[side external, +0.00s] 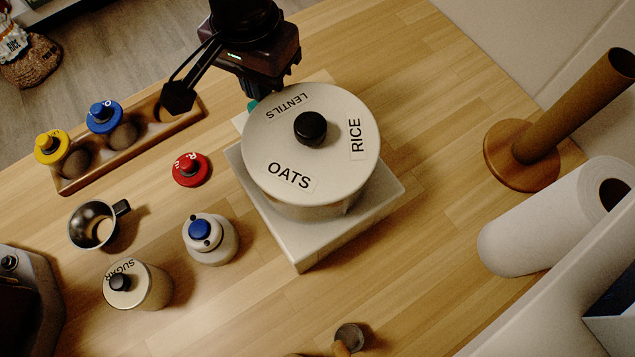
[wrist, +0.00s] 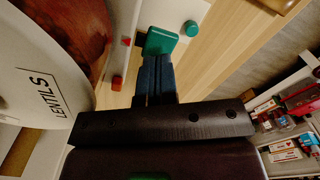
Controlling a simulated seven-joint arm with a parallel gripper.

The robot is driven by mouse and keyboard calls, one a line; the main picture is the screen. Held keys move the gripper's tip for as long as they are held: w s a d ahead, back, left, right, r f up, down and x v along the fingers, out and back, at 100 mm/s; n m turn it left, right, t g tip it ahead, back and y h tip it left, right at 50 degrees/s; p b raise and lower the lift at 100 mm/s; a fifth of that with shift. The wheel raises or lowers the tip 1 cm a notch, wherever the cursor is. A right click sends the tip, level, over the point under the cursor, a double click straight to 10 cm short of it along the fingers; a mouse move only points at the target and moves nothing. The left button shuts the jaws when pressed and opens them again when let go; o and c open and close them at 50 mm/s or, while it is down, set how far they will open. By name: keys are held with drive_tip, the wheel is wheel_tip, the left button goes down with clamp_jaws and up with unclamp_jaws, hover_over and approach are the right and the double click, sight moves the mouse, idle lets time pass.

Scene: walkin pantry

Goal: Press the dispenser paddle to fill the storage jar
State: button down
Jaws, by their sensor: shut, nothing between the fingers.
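The dispenser is a cream drum (side external: 310,145) labelled LENTILS, RICE and OATS, with a black top knob, on a white square base (side external: 300,255). My gripper (side external: 262,94) points down at the drum's far left edge, shut and empty. In the wrist view my shut fingers (wrist: 155,60) reach a green block (wrist: 160,41), apparently the dispenser paddle. They overlap it in the picture; I cannot tell whether they touch. A bit of teal (side external: 252,105) shows beside the drum in the side view. I cannot make out the storage jar; the drum hides the space beneath it.
A wooden rack (side external: 130,150) with blue- and yellow-topped items lies left. A paper roll (side external: 540,230) and wooden holder (side external: 522,155) are right. Tabletop between them is clear.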

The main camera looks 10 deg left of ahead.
drive_tip(key=shift+f, duration=0.15)
idle(0.3)
drive_tip(key=shift+f, duration=0.2)
drive_tip(key=shift+s+a+f, duration=0.1)
drive_tip(key=shift+a+f, duration=0.05)
idle(1.1)
idle(1.9)
drive_tip(key=shift+r, duration=1)
drive_tip(key=shift+r, duration=0.15)
